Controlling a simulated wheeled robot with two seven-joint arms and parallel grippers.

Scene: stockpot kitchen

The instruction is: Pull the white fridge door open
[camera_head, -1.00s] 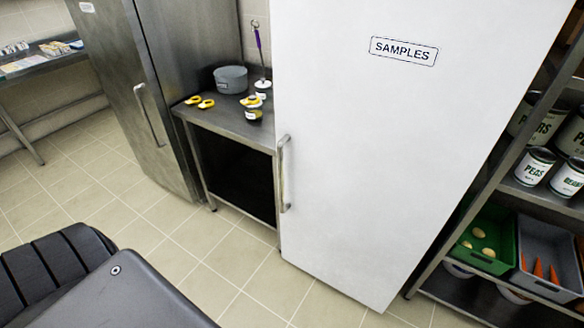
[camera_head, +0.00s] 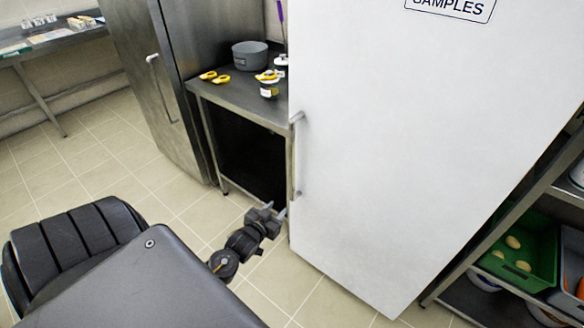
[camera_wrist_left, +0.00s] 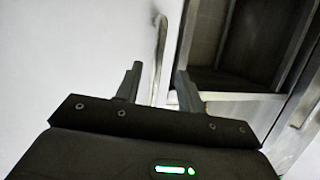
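The white fridge door (camera_head: 400,150) with a "SAMPLES" label (camera_head: 450,8) looks shut. Its vertical bar handle (camera_head: 298,155) is at the door's left edge. My left gripper (camera_head: 277,211) is beside the handle's lower end. In the left wrist view my left gripper (camera_wrist_left: 159,70) is open, with one finger on each side of the handle (camera_wrist_left: 160,50) in the picture. Neither finger visibly presses on the bar; I cannot tell how deep the bar sits between them. My right gripper is not in view.
A steel fridge (camera_head: 150,85) stands at the left. A steel table (camera_head: 240,97) with a grey pot (camera_head: 250,55) and yellow-handled items stands beside the white door. A shelf with a green crate (camera_head: 520,250) is at the right. Tiled floor is free in front.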

